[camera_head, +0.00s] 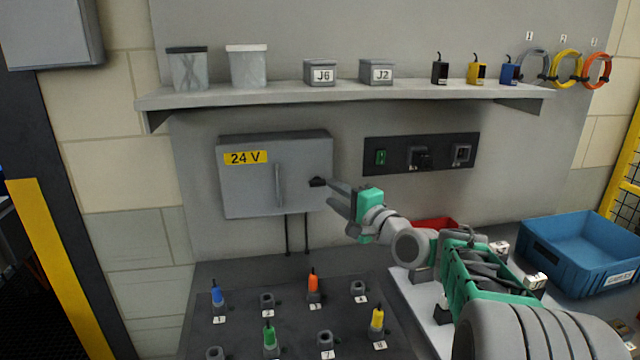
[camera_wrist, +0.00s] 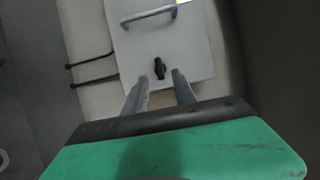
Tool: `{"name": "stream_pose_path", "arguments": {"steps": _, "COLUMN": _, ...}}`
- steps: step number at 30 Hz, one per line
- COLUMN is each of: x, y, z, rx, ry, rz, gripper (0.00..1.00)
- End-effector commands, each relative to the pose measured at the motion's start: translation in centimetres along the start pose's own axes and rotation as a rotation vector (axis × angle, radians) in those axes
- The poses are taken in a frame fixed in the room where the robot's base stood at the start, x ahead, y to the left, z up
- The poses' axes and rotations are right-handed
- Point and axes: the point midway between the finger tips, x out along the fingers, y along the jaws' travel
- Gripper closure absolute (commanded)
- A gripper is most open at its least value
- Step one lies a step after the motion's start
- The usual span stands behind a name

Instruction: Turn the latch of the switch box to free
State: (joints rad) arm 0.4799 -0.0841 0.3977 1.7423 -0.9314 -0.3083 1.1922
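The switch box (camera_head: 245,190) is a grey box with a yellow "24 V" label and a long vertical handle, mounted on the wall panel. Its latch (camera_head: 317,182) is a small black knob near the right edge of the door. In the wrist view the latch (camera_wrist: 159,69) shows just beyond the fingertips, roughly between them. My gripper (camera_head: 333,191) is at the right of the box, its fingers pointing at the latch. In the wrist view my gripper (camera_wrist: 161,80) has its two fingers apart with nothing between them. I cannot tell whether a fingertip touches the door.
A black switch panel (camera_head: 420,154) is on the wall right of the box. A shelf (camera_head: 340,95) with bins and small devices runs above. Below is a dark board (camera_head: 290,335) with coloured plugs. A blue crate (camera_head: 580,255) stands at the right.

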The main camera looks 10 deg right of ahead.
Motion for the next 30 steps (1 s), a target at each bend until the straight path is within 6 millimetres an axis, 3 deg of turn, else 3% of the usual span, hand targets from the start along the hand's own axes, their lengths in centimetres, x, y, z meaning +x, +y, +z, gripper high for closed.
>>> {"name": "stream_pose_path", "arguments": {"steps": 7, "x": 4.6, "y": -0.1, "z": 0.0, "rx": -0.002, "ry": -0.001, "rz": 0.003, "gripper": 0.67}}
{"name": "stream_pose_path", "arguments": {"steps": 17, "x": 5.6, "y": 0.1, "z": 0.2, "rx": -0.004, "ry": -0.002, "rz": 0.003, "gripper": 0.67}}
{"name": "stream_pose_path", "arguments": {"steps": 30, "x": 5.6, "y": 0.0, "z": 0.3, "rx": -0.005, "ry": -0.002, "rz": 0.003, "gripper": 1.0}}
